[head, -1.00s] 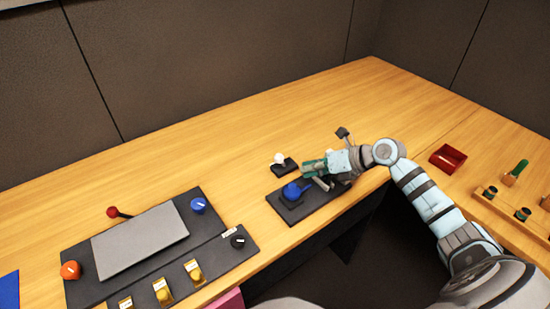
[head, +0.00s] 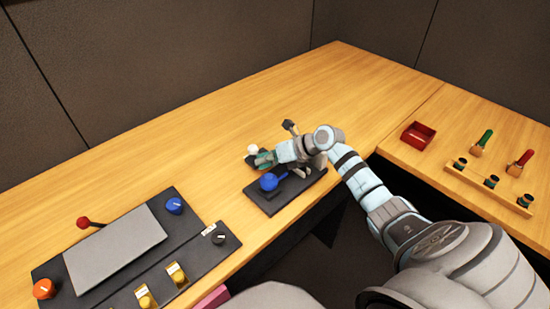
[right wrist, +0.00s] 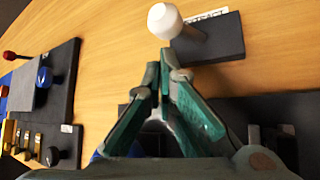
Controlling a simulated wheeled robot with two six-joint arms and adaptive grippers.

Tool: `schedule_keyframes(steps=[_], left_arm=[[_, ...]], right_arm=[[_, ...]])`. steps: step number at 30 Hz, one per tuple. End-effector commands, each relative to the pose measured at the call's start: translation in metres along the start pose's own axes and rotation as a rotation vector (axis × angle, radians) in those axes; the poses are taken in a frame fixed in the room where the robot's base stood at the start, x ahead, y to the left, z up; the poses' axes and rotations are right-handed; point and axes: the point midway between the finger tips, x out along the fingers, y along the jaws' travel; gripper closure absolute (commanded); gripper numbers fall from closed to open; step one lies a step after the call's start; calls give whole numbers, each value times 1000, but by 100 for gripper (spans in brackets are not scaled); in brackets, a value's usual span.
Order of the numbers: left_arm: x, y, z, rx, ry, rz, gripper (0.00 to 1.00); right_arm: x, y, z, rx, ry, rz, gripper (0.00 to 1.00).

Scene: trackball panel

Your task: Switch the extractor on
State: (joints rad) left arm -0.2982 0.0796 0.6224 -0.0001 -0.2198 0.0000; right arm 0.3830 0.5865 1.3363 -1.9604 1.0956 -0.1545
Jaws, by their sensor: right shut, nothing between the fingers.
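A small switch with a white round knob (head: 252,149) stands on a dark base beside the blue trackball panel on the wooden table. In the right wrist view the white knob (right wrist: 165,21) tops a stem on a dark plate with a white label (right wrist: 207,18), whose text is hard to read. My right gripper (head: 262,161) is low beside the switch, its green fingers pointing at it. In the right wrist view my right gripper (right wrist: 161,63) is shut and empty, its tips just below the knob; I cannot tell whether they touch. The base is partly hidden in the head view.
A blue ball-like control (head: 269,182) sits on a dark panel (head: 290,199) under my right arm. A larger console (head: 190,242) with knobs and yellow switches is at lower left. A red tray (head: 418,135) and a wooden rack (head: 487,190) are at right. The table behind is clear.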

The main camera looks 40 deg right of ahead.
Motion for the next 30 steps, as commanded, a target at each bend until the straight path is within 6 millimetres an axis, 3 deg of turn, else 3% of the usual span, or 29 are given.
schedule_keyframes(steps=[3, 7, 30], left_arm=[[4, 0, 1, 0, -1, 0, 73], [5, 0, 1, 0, -2, 0, 73], [3, 0, 3, 0, -5, 0, 73]], right_arm=[[16, 0, 0, 2, -2, 2, 100], [23, 0, 0, -1, 0, 0, 100], [20, 0, 2, -1, -1, 0, 100]])
